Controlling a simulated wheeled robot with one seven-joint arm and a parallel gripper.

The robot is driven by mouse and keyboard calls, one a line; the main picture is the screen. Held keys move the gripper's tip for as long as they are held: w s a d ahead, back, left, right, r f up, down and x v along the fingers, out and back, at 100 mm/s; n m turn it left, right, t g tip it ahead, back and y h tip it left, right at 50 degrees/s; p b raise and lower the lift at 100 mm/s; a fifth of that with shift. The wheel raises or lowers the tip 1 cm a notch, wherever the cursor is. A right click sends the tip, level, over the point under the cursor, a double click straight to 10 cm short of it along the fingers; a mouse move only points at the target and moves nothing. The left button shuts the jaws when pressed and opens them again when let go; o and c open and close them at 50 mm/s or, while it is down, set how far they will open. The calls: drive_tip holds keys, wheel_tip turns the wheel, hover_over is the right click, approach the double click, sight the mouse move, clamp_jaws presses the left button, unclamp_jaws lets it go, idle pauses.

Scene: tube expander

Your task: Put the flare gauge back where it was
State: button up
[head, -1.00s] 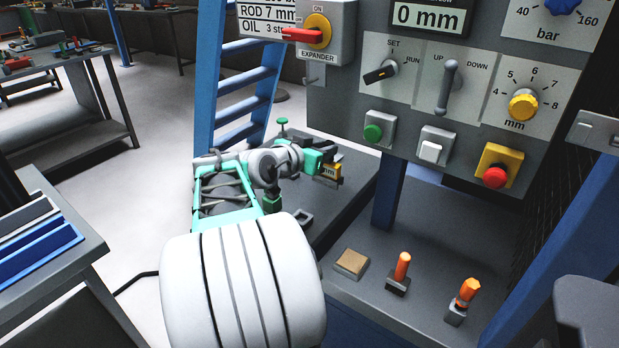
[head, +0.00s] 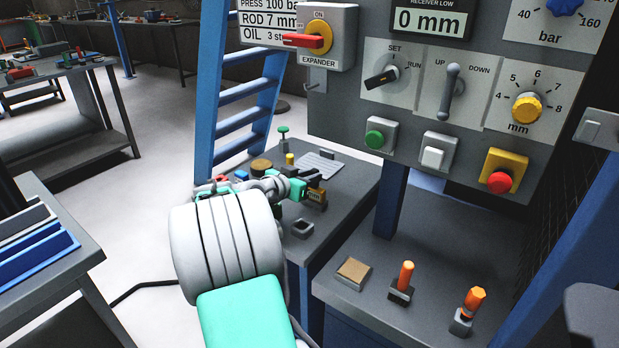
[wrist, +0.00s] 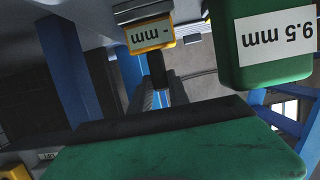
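The flare gauge (head: 316,196) is a small dark tool with a yellow readout box. My gripper (head: 303,187) is shut on it, over the right part of the grey side bench (head: 345,190). In the wrist view the gauge's yellow box (wrist: 150,33) shows upside down, with "- mm" on its display. A green block (wrist: 262,45) labelled 9.5 mm is close to the wrist camera at the upper right. A broad green surface with a dark edge fills the lower part. The gripped part and any contact with the bench cannot be made out.
A square grey ring (head: 302,229) lies in front of the gripper. A paper sheet (head: 320,163), a green-topped stand (head: 283,137) and small items are behind. The control panel (head: 330,110) rises to the right. Two orange-topped pieces (head: 405,275) (head: 474,300) stand on the lower right shelf.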

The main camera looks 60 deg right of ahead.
drive_tip(key=o, duration=0.5)
drive_tip(key=shift+c, duration=0.2)
drive_tip(key=p+v, duration=0.1)
drive_tip(key=v, duration=1.1)
drive_tip(key=w+a+f+n+t+y, duration=0.3)
drive_tip(key=w+a+f+n+y, duration=0.15)
drive_tip(key=a, duration=0.55)
drive_tip(key=w+a+f+n+t+y, duration=0.35)
drive_tip(key=w+a, duration=0.25)
drive_tip(key=a, duration=0.4)
drive_tip(key=s+a+f+n+g+y, duration=0.1)
drive_tip(key=s+a+f+n+y, duration=0.1)
drive_tip(key=a+n, duration=0.4)
drive_tip(key=s+a+f+n+g+y, duration=0.1)
drive_tip(key=s+a+n+y, duration=0.3)
drive_tip(key=a, duration=1.3)
drive_tip(key=shift+s+a+f+n, duration=0.35)
drive_tip(key=shift+s+f+n, duration=0.25)
drive_tip(key=shift+n, duration=0.3)
